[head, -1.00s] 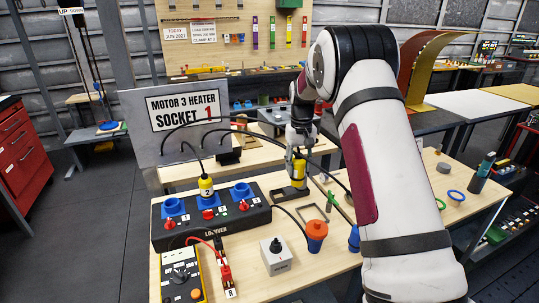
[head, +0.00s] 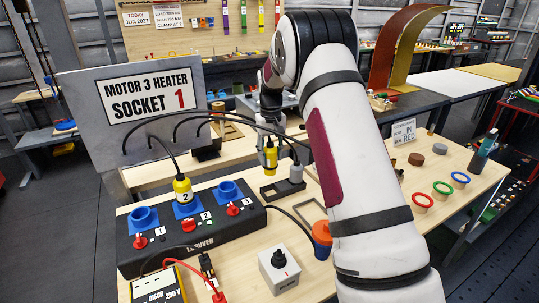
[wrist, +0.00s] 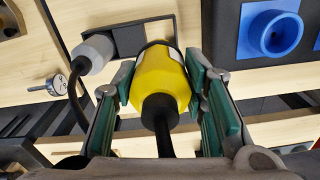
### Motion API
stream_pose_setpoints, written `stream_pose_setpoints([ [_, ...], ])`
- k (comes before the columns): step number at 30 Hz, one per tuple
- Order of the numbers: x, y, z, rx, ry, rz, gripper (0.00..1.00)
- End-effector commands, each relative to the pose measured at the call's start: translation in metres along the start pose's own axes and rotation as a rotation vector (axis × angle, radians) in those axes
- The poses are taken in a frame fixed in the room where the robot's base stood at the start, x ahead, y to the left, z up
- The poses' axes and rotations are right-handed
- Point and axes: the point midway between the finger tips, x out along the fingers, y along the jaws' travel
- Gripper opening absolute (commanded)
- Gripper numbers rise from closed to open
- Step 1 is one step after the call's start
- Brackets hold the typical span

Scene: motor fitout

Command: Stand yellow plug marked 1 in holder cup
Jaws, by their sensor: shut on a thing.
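My gripper (head: 268,146) is shut on a yellow plug (head: 270,157) with a black cable end. In the wrist view the yellow plug (wrist: 158,82) sits between the green-padded fingers (wrist: 160,100). Its number is not visible. The black holder (head: 283,192) lies on the bench just under the plug. In the wrist view the holder (wrist: 128,36) shows behind the plug's far end. The plug looks upright above the holder's left part; whether its tip is inside a cup is hidden. A grey plug (head: 296,173) stands at the holder's right side.
Another yellow plug (head: 183,188), marked 2, stands in the middle socket of the black box (head: 195,228). The box's blue sockets on either side are empty. Black cables arch close to my gripper.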

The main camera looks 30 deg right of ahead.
Motion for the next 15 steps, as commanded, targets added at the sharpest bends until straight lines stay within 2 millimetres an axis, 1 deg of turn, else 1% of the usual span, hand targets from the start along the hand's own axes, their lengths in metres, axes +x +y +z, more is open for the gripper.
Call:
stream_pose_setpoints([
  [7,0.000,0.000,0.006,-0.003,-0.001,0.000,0.07],
  [15,0.025,0.000,0.005,-0.003,-0.001,0.000,0.07],
])
